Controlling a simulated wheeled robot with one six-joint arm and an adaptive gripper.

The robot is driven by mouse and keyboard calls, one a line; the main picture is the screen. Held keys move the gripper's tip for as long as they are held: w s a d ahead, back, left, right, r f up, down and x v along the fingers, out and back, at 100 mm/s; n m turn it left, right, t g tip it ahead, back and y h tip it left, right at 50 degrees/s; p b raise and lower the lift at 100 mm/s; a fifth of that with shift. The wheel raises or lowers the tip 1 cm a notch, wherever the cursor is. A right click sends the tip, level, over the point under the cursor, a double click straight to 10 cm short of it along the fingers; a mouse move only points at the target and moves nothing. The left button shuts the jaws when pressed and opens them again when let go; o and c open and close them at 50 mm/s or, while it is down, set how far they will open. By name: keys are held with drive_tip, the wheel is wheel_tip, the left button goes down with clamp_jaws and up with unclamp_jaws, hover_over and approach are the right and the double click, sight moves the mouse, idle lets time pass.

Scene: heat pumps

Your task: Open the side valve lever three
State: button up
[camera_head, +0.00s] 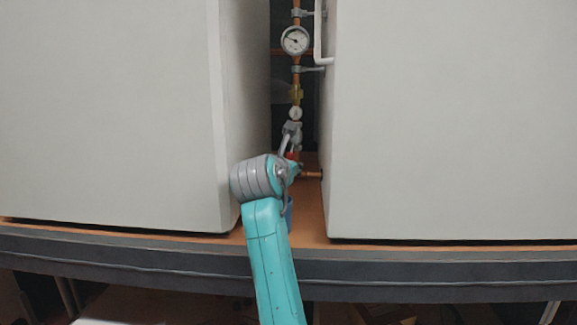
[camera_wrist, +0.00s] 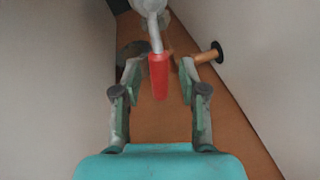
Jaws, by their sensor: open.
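The valve lever has a red handle (camera_wrist: 159,76) on a grey metal stem and points down toward me in the wrist view. Only a small red part of it (camera_head: 291,156) shows in the head view, above my arm. My gripper (camera_wrist: 160,70) is open, with one finger on each side of the red handle. Gaps show between the handle and both fingers, so it is not gripped. The grey valve body (camera_head: 292,130) sits on the vertical pipe in the gap between two cabinets. In the head view my wrist hides most of my gripper.
Large pale cabinets stand close on the left (camera_head: 110,110) and right (camera_head: 450,120), leaving a narrow gap. A copper pipe stub (camera_wrist: 207,56) lies right of the fingers, above the orange-brown floor.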

drive_tip(key=v, duration=1.1)
drive_tip(key=shift+s, duration=0.25)
